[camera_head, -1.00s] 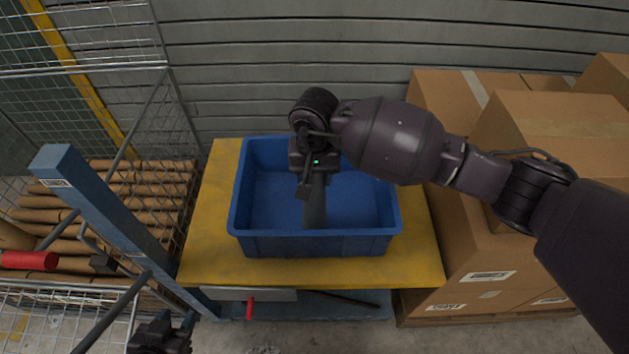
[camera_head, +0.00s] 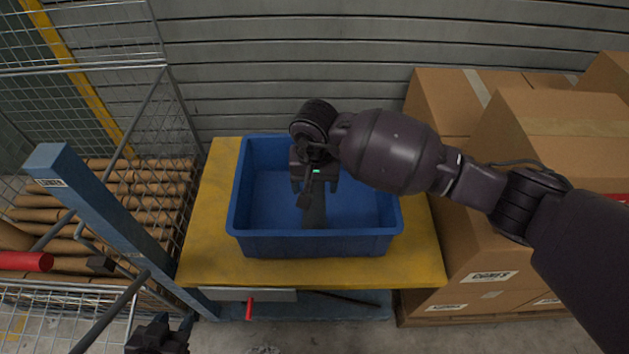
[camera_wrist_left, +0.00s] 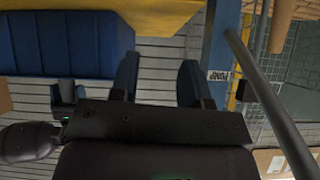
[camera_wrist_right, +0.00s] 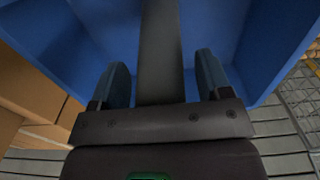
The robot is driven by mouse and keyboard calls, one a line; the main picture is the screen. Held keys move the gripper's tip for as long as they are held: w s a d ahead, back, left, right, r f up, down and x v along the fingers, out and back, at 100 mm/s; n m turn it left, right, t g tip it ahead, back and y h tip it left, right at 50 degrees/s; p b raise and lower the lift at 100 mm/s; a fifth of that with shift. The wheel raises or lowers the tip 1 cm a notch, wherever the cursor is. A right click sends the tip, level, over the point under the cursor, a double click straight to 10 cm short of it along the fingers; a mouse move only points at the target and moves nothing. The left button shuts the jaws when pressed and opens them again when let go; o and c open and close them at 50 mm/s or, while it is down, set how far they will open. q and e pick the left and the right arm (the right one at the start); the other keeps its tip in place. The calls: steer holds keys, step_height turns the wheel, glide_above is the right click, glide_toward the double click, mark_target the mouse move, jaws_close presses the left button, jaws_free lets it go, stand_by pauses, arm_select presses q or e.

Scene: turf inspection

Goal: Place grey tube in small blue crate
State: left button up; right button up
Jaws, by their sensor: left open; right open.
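The grey tube (camera_head: 315,212) stands or leans inside the blue crate (camera_head: 312,244), its lower end towards the crate's near side. My right gripper (camera_head: 315,186) is over the crate with its fingers open, one on each side of the tube. In the right wrist view the tube (camera_wrist_right: 160,50) runs between the spread fingers, with a gap visible on both sides. The gripper hides the tube's upper end in the head view. My left gripper (camera_head: 162,334) is low at the bottom edge, open and empty in the left wrist view (camera_wrist_left: 158,80).
The crate sits on a yellow tabletop (camera_head: 215,250). A blue post (camera_head: 100,215) and a wire cage with stacked brown rolls (camera_head: 160,190) stand at the left. Cardboard boxes (camera_head: 480,250) are piled at the right, below my right arm. A slatted wall is behind.

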step_height(320, 180, up, 11)
steer(key=shift+p, duration=0.8)
steer(key=shift+r, duration=0.65)
